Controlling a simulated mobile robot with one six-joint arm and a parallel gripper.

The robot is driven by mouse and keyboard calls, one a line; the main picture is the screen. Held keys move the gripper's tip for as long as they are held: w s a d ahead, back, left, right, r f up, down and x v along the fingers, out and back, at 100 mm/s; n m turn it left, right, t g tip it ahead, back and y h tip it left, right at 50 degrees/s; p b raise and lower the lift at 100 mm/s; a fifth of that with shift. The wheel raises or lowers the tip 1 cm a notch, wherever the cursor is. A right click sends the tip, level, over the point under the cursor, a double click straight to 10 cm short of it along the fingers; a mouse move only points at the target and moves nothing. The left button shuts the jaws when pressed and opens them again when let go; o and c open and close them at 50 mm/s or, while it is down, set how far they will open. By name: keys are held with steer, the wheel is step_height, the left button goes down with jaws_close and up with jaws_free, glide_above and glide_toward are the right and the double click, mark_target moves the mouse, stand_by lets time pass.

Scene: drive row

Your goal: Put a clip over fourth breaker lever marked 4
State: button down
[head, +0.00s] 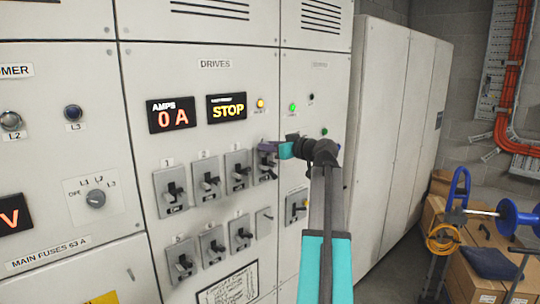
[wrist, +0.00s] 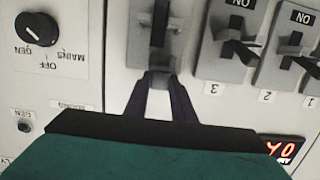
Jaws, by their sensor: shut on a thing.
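The fourth breaker is the rightmost of the top row in the head view (head: 265,172). Its number label is hidden by my gripper. In the wrist view, which is upside down, the fourth breaker (wrist: 151,45) stands left of the breaker marked 3, with its dark lever (wrist: 160,22) at the top. My gripper (wrist: 160,82) is shut on a small grey piece, seemingly the clip (wrist: 158,80), at the breaker's near end. In the head view my gripper (head: 267,147) is at the top of that breaker. I cannot tell whether the clip touches the lever.
Breakers 3 (head: 238,171), 2 (head: 207,180) and 1 (head: 171,190) stand left of it, with another row below. A display reading STOP (head: 227,107) is above. Boxes (head: 480,245) and a blue reel stand on the right.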

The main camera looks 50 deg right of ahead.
mark_target(270, 154)
steer(key=shift+d, duration=0.15)
steer(key=shift+w+d+f+p, duration=0.1)
steer(key=shift+d+f+p, duration=0.15)
steer(key=shift+f+p, duration=0.35)
steer(key=shift+d+f+p, duration=0.2)
steer(key=shift+f+p, duration=0.3)
steer(key=shift+f, duration=0.7)
steer(key=shift+f, duration=0.2)
steer(key=c, duration=1.5)
jaws_free()
steer(key=shift+r+p, duration=0.25)
steer(key=shift+p, duration=0.05)
steer(key=shift+s+a+r+b, duration=0.1)
steer(key=shift+s+r+b, duration=0.45)
steer(key=shift+s, duration=1.4)
steer(key=shift+s+a+b, duration=0.15)
steer(key=shift+s+b, duration=0.8)
steer(key=shift+s, duration=1.05)
steer(key=shift+s+a+r+b, duration=0.1)
steer(key=shift+s+r+b, duration=0.45)
steer(key=shift+s, duration=1.4)
